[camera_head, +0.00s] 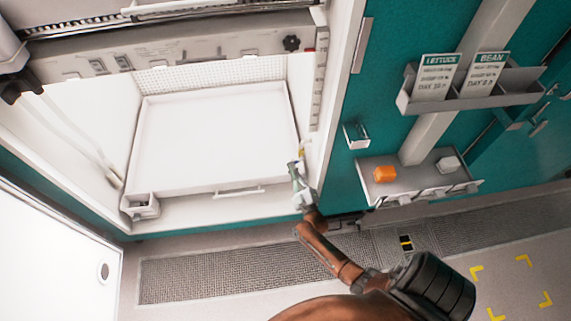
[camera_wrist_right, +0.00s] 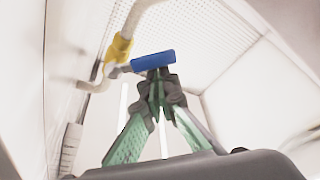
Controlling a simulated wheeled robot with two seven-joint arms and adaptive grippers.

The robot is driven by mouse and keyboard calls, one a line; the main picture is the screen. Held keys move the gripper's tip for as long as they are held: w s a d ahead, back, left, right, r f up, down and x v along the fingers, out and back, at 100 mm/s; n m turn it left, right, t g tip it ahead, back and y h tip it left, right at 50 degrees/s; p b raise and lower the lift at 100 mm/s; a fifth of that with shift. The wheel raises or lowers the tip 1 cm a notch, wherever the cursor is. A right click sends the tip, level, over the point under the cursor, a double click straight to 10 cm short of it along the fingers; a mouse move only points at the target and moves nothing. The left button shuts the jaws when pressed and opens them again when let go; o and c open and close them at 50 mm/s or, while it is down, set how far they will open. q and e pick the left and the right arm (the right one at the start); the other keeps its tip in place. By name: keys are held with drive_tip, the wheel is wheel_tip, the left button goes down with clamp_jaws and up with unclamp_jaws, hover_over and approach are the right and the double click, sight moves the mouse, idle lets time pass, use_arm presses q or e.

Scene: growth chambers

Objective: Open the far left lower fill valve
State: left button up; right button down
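The fill valve is on the right inner wall of the open white chamber. In the right wrist view it has a yellow body (camera_wrist_right: 118,48) on a pale pipe and a blue handle (camera_wrist_right: 153,61) pointing right. A bit of its yellow also shows in the head view (camera_head: 301,152). My right gripper (camera_wrist_right: 158,82) has its green fingers drawn together, tips at the lower edge of the blue handle. They look to be touching it, not clasped around it. In the head view, my right gripper (camera_head: 296,166) reaches in at the chamber's front right corner. My left gripper is not in view.
A wide white tray (camera_head: 215,135) fills the chamber floor. A black knob (camera_head: 291,43) is on the panel above. To the right, a shelf (camera_head: 418,184) holds an orange item (camera_head: 384,174), below a card rack (camera_head: 478,100). A white door or panel (camera_head: 55,250) stands at lower left.

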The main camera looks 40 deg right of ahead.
use_arm(q)
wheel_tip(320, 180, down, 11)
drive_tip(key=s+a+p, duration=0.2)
drive_tip(key=p, duration=0.1)
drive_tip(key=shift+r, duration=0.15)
use_arm(e)
drive_tip(key=shift+s+d+f+n+g+y, duration=0.25)
drive_tip(key=shift+f+n+y, duration=0.1)
drive_tip(key=shift+n, duration=0.9)
drive_tip(key=shift+s+d+f+n+g+y, duration=0.1)
drive_tip(key=shift+d+f+n+g+y, duration=0.2)
drive_tip(key=shift+n, duration=0.9)
drive_tip(key=shift+s+d+f+n+g+y, duration=0.2)
drive_tip(key=shift+f+n+y, duration=0.25)
drive_tip(key=shift+n, duration=0.8)
drive_tip(key=shift+d, duration=0.1)
drive_tip(key=w+a+r+p, duration=0.1)
drive_tip(key=w+a, duration=0.1)
drive_tip(key=a, duration=0.2)
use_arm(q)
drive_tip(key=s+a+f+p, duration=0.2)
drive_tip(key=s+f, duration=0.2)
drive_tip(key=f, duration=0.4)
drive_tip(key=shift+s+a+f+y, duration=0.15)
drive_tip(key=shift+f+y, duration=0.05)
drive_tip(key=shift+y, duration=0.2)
use_arm(e)
drive_tip(key=v, duration=0.9)
drive_tip(key=shift+s+d, duration=0.25)
drive_tip(key=shift+s, duration=0.15)
